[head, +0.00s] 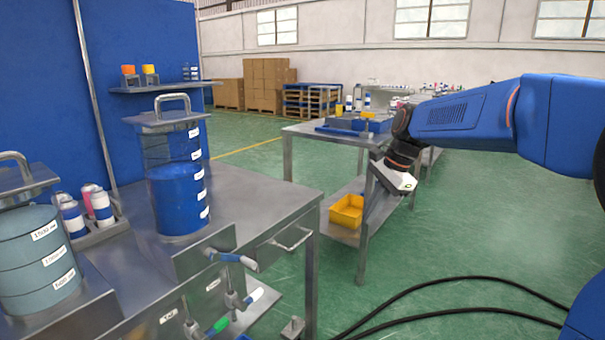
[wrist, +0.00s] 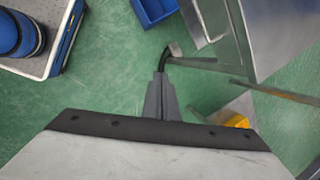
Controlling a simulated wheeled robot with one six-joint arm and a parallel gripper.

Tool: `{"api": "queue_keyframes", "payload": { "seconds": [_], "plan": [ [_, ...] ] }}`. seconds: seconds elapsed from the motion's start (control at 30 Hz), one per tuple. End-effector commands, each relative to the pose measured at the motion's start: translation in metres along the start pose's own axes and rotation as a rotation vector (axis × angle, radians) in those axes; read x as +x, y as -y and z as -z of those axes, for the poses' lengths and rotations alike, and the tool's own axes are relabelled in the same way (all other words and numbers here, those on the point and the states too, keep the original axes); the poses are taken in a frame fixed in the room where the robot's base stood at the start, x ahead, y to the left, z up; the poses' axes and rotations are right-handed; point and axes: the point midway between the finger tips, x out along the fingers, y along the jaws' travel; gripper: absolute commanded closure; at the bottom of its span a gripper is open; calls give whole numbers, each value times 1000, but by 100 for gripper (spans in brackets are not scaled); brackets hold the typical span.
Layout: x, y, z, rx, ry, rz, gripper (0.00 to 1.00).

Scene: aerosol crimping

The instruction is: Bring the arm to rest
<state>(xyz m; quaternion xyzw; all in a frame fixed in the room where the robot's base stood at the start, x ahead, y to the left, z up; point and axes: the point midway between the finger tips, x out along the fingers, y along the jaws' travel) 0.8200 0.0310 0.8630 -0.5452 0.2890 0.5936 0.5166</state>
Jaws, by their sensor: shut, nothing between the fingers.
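My arm (head: 455,118), blue with a dark wrist, reaches in from the right in the head view. My gripper (head: 393,180) hangs at its end, in front of the far steel table, and the fingers are hard to make out there. In the wrist view my gripper (wrist: 161,82) shows its dark fingers together with nothing between them. Green floor lies below them, and the gripper is apart from the things around it.
A near steel bench (head: 265,205) holds a blue drum (head: 180,200), a grey-green drum (head: 38,262) and several cans. The far steel table (head: 310,131) has a yellow bin (head: 346,211) on its lower shelf. Black cables (head: 440,283) lie on the floor. Open floor (head: 470,225) lies below my arm.

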Motion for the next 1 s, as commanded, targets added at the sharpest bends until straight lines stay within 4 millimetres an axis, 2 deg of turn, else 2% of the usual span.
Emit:
{"api": "queue_keyframes", "payload": {
  "seconds": [0.03,0.2,0.47,0.73,1.0],
  "plan": [
    [-6,-18,-2,-51,-17,9,100],
    [-19,-70,-5,-235,-76,26,100],
    [-25,-153,-7,-518,-171,28,100],
    [-18,-237,-7,-813,-273,7,100],
    [4,-314,-4,-1099,-371,-41,100]
  ]
}}
